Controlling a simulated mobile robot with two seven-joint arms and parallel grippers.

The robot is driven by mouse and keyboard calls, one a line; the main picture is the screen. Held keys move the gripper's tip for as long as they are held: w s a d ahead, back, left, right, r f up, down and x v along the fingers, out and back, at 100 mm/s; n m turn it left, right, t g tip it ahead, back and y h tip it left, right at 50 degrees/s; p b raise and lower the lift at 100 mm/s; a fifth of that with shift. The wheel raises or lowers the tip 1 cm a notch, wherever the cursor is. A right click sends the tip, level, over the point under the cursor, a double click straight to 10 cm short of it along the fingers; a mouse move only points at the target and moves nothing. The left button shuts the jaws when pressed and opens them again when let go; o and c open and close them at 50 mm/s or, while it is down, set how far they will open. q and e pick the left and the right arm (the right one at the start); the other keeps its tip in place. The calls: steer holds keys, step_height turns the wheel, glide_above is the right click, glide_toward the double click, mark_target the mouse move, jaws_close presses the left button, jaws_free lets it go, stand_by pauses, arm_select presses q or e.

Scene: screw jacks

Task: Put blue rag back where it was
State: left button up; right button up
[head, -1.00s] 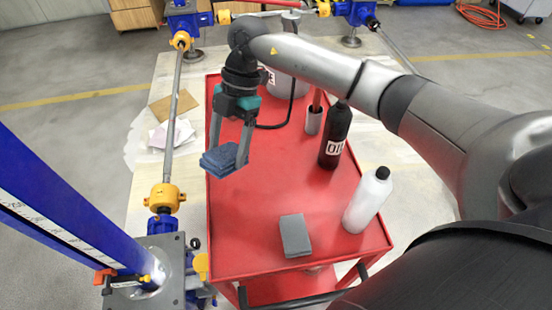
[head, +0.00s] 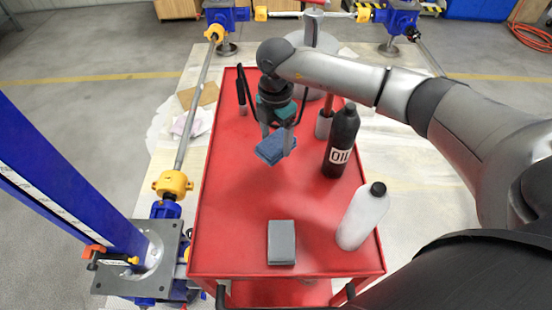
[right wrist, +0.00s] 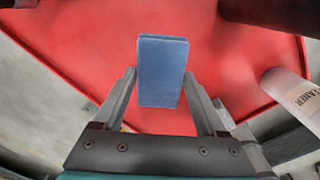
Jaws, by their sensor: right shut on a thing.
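My right gripper (head: 279,140) is shut on a folded blue rag (head: 272,148). It holds the rag over the back half of the red cart's top (head: 245,195). In the right wrist view the blue rag (right wrist: 163,72) sits between the two fingers (right wrist: 160,88), with the red top behind it. I cannot tell the exact height of the rag above the cart. My left gripper is not in view.
A grey folded pad (head: 281,242) lies at the cart's front. A white bottle (head: 362,217) and a black OIL bottle (head: 341,145) stand on the right side. A dark upright object (head: 241,92) stands at the back left. The cart's left middle is clear.

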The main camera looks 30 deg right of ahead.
mark_target(276, 142)
steer(key=shift+f+b, duration=0.6)
steer(key=shift+f, duration=2.95)
steer(key=shift+f, duration=0.1)
steer(key=o, duration=1.1)
steer(key=shift+o, duration=0.2)
step_height(276, 142, up, 12)
steer(key=shift+r+p, duration=0.15)
steer(key=shift+p, duration=1)
